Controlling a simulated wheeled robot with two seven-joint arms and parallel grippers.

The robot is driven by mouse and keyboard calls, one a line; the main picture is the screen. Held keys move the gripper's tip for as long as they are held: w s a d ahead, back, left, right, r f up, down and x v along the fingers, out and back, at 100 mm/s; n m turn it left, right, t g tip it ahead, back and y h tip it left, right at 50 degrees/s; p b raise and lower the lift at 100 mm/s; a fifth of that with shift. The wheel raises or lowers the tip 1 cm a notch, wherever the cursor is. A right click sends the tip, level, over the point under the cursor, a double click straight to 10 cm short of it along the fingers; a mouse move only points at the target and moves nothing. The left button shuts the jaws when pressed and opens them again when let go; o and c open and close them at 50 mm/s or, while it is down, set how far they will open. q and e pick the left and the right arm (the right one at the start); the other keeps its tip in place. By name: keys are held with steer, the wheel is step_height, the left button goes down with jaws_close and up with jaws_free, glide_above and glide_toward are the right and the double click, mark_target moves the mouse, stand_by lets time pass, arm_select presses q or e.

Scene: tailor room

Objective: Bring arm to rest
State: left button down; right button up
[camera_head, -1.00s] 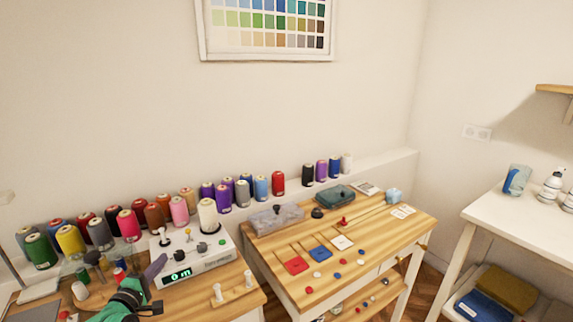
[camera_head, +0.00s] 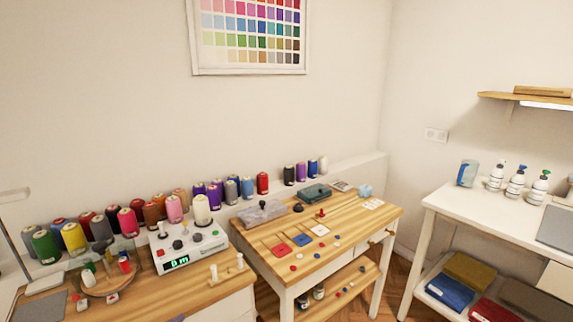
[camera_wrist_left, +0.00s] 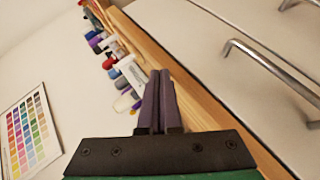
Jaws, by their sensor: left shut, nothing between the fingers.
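My left gripper (camera_wrist_left: 160,100) shows in the left wrist view as two dark purple fingers pressed together, with nothing between them. It is beside the wooden edge of the workbench (camera_wrist_left: 200,97), near the white drawer fronts. In the head view only a small dark purple bit of it may show at the bottom edge, so its pose there is hidden. My right gripper is in neither view.
The left bench carries a white device (camera_head: 188,248) with a green display and a wooden peg stand (camera_head: 226,271). Thread spools line the wall. A second wooden table (camera_head: 340,258) holds coloured squares and buttons. A white table (camera_head: 445,198) stands right. Metal drawer handles (camera_wrist_left: 272,70) stick out.

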arm_select(q)
steer(key=s+d+f+m+g, duration=0.45)
steer(key=s+d+m, duration=0.25)
steer(key=s, duration=0.4)
steer(key=s+a+r+m+g+y, duration=0.1)
steer(key=s+m+g+y, duration=0.15)
steer(key=s, duration=0.35)
steer(key=s+r+m+g+y, duration=0.1)
steer(key=s+m+g, duration=0.15)
steer(key=s, duration=0.35)
steer(key=s+f, duration=0.2)
steer(key=f, duration=1.1)
steer(key=s+f, duration=0.2)
steer(key=f, duration=1)
steer(key=s+a+f+g, duration=0.2)
steer(key=s+a+f, duration=0.1)
steer(key=s+f, duration=0.9)
steer(key=s, duration=0.3)
steer(key=shift+s+a+f, duration=0.15)
steer(key=shift+f, duration=0.05)
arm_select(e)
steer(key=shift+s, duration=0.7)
